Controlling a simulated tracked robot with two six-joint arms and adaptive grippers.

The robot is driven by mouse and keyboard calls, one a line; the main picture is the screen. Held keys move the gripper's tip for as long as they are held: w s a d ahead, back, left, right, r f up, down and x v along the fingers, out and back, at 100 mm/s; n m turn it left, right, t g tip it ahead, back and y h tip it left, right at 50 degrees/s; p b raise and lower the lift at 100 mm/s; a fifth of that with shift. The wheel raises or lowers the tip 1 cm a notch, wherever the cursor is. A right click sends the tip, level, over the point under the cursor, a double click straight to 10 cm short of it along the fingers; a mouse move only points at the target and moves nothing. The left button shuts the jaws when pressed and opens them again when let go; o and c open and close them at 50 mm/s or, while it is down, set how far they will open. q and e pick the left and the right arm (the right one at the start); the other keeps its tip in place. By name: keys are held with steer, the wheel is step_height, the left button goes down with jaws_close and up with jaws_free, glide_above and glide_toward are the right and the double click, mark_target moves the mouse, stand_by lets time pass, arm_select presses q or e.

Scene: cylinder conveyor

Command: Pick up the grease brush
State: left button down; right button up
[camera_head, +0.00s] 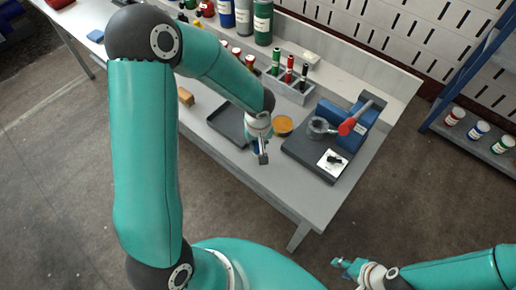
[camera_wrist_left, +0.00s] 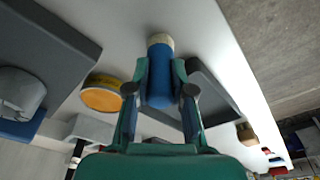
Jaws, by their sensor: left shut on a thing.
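My left gripper (camera_head: 262,153) is over the front part of the workbench (camera_head: 290,205). In the left wrist view (camera_wrist_left: 160,90) its two fingers are shut on a blue cylindrical thing with a cream end (camera_wrist_left: 160,41). I take this to be the grease brush (camera_wrist_left: 159,82); its bristles cannot be made out clearly. In the head view it is mostly hidden by the gripper. I cannot tell whether it touches the bench. My right gripper (camera_head: 347,267) is low at the bottom right, off the bench, too small to read its fingers.
A dark tray (camera_head: 228,124) lies left of the left gripper, and an orange-topped round tin (camera_head: 283,125) right of it. A blue vise-like fixture (camera_head: 345,127) stands on a dark plate. A grey rack (camera_head: 296,92) holds small bottles behind. The bench's front corner is clear.

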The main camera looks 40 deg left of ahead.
arm_select(q)
steer(key=shift+r, duration=0.15)
step_height(320, 180, up, 20)
stand_by(0.6)
stand_by(1.6)
